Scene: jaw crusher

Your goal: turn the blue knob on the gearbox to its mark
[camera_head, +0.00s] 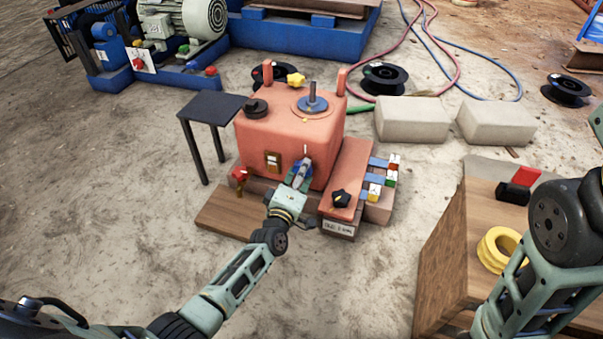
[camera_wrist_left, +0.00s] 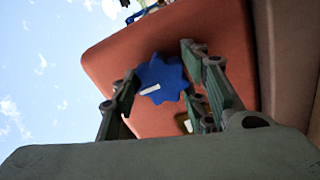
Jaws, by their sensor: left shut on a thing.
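The orange-red gearbox (camera_head: 275,135) stands in the middle of the head view. My left gripper (camera_head: 303,170) reaches its front face and hides most of what it holds there. In the left wrist view, the lobed blue knob (camera_wrist_left: 165,74) sits between the fingers of my left gripper (camera_wrist_left: 160,88), which is shut on it. The knob bears a short white line, nearly level in that view, toward its lower left. A small white mark (camera_head: 305,149) shows on the gearbox just above the gripper in the head view. My right gripper is out of view.
A red knob (camera_head: 239,174) is left of my left gripper; a black knob (camera_head: 341,199) is on the orange block to the right. A dark small table (camera_head: 212,107) stands left of the gearbox. A wooden box (camera_head: 444,260) stands at the right.

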